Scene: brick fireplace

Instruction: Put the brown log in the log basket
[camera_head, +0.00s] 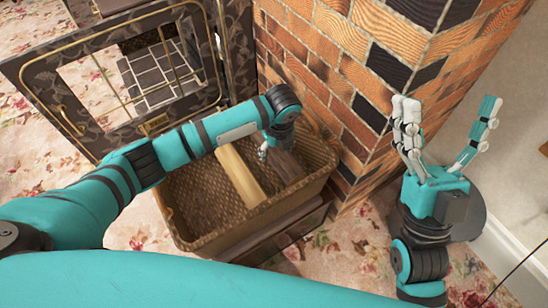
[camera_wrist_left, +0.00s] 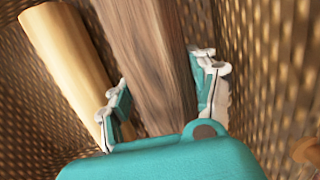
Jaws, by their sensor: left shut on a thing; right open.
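The brown log (camera_head: 287,166) is inside the wicker log basket (camera_head: 190,212), toward its right side. My left gripper (camera_head: 268,152) reaches down into the basket and is shut on the brown log. In the left wrist view my left gripper (camera_wrist_left: 160,95) has its fingers on both sides of the brown log (camera_wrist_left: 150,60). The log's lower end is hidden in the head view. My right gripper (camera_head: 440,130) is open and empty, raised at the right with its fingers pointing up.
A pale yellow log (camera_head: 240,177) lies in the basket beside the brown one, also in the left wrist view (camera_wrist_left: 68,55). A brick wall (camera_head: 335,75) stands right behind the basket. An open patterned metal fireplace door (camera_head: 60,85) stands at the left.

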